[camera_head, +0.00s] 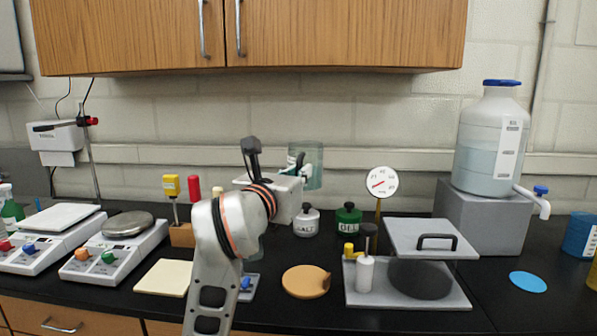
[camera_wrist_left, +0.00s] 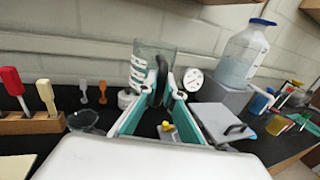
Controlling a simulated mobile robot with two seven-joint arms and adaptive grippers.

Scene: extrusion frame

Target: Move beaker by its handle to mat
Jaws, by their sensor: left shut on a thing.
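The clear, teal-tinted beaker (camera_head: 312,153) is held up in the air above the back of the bench, roughly upright. My left gripper (camera_head: 302,171) is shut on its handle, with my arm coming from below. The left wrist view shows the beaker (camera_wrist_left: 153,52) beyond the fingertips (camera_wrist_left: 160,88), with the dark handle between them. Flat pieces that could be the mat lie on the bench: a tan round one (camera_head: 304,282), a blue round one (camera_head: 528,282) and a cream square one (camera_head: 161,278). I cannot tell which is meant. My right gripper is not in view.
White (camera_head: 306,221) and green (camera_head: 348,218) jars and a dial gauge (camera_head: 382,182) stand behind the tan disc. A grey lidded apparatus (camera_head: 408,297) stands right of it. A large jug (camera_head: 492,145) sits on a grey block. Two scales (camera_head: 122,243) are at left. Cabinets (camera_head: 330,30) hang above.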

